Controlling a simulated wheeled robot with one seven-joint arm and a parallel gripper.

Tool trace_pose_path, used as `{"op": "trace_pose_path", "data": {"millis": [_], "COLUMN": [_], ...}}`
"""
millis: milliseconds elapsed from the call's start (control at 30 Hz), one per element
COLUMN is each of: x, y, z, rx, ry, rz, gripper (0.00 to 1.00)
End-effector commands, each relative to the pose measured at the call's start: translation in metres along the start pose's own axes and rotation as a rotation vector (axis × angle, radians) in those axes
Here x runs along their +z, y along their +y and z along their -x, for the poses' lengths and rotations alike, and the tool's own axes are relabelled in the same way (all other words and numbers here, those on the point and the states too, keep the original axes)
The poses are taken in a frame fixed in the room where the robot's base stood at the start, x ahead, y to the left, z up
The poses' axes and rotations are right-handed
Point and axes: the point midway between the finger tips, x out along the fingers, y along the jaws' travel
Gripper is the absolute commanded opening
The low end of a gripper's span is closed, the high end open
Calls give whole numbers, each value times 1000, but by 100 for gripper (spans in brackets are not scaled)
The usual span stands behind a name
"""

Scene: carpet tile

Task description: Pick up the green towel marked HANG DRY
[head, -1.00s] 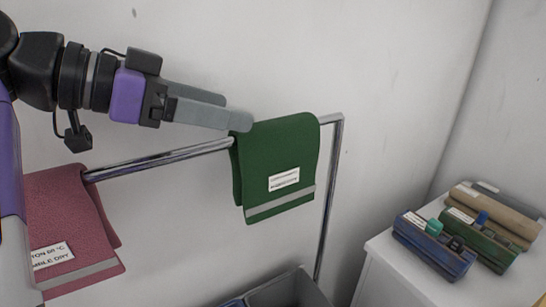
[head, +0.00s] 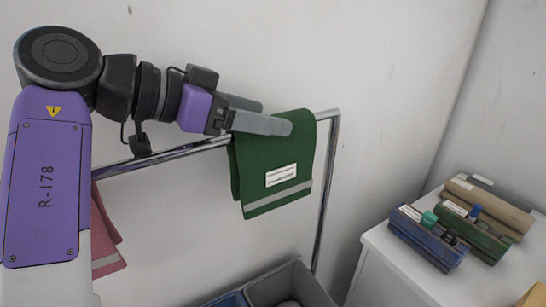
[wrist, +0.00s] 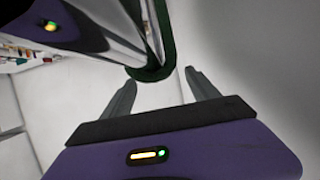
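The green towel (head: 272,165) hangs folded over the metal rail, with a white label and a grey stripe near its lower edge. The label's print is too small to read. My gripper (head: 275,115) is at the towel's upper left, with the near finger in front of the towel's top. In the wrist view my gripper (wrist: 160,82) has its two fingers spread apart. The towel's green edge (wrist: 152,72) shows between and just beyond the fingertips. I cannot tell whether a finger touches the cloth.
A pink towel (head: 106,245) hangs at the left of the rail (head: 180,153), partly hidden by my arm. Grey and blue bins (head: 290,275) stand below. A wall stands close behind the rail.

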Motion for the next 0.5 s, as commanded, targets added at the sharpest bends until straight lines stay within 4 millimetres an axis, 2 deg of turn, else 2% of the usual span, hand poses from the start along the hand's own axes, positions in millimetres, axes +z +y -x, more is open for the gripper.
{"op": "trace_pose_path", "data": {"millis": [33,300,333,500], "x": [0,0,0,-1], "y": [0,0,0,0], "z": [0,0,0,1], "rx": [0,0,0,-1], "ry": [0,0,0,1], "rz": [0,0,0,-1], "gripper": [57,4,0,0]}}
